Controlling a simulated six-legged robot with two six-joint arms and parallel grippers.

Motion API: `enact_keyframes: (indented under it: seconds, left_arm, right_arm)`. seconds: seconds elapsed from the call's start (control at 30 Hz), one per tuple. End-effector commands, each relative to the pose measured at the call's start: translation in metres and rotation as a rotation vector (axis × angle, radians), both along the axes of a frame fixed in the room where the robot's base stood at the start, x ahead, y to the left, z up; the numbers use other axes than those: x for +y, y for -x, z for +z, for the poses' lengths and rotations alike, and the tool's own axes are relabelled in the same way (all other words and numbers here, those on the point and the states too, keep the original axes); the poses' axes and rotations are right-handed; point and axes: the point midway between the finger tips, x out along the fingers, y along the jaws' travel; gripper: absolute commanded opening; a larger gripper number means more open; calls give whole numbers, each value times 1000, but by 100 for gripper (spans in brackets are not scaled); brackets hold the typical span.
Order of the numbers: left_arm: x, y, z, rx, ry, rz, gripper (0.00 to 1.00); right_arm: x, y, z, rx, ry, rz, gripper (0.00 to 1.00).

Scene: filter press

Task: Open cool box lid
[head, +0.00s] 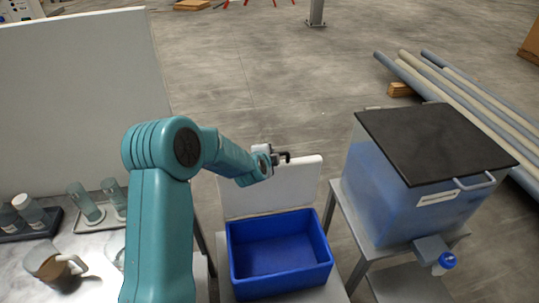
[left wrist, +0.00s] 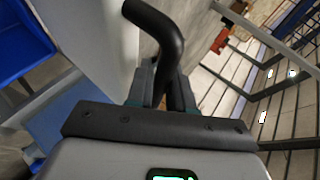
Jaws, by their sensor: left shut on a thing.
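The cool box (head: 281,284) is a blue open box on a stand in the lower middle of the head view. Its white lid (head: 290,186) stands raised along the back edge, and the empty blue inside shows. In the left wrist view the lid (left wrist: 100,35) is a pale panel beside the blue box (left wrist: 22,45). My left gripper (head: 273,157) is at the lid's upper edge, shut on a black curved handle (left wrist: 165,35). The handle's end (head: 286,155) also shows in the head view. My right gripper is not in view.
A blue tank (head: 385,195) with a black lid (head: 435,140) stands on a table at right. Pipes (head: 470,100) lie behind it. A white panel (head: 80,100) stands behind the bench.

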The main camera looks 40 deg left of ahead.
Motion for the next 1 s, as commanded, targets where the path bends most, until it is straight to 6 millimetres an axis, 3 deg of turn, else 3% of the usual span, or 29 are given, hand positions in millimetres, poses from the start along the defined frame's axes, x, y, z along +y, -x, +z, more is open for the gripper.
enact_keyframes:
  seconds: [0.6, 0.63, 0.7, 1.0]
  left_arm:
    - [-3, 1, -1, 0, 3, 6, 0]
    - [-3, 1, -1, 0, 3, 6, 25]
    - [-2, 0, -1, 1, 3, 6, 42]
    - [-2, 1, -1, 3, 4, 4, 42]
  right_arm:
    - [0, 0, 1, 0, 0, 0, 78]
    - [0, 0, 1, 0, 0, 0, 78]
    - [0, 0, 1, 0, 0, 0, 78]
    - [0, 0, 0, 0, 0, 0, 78]
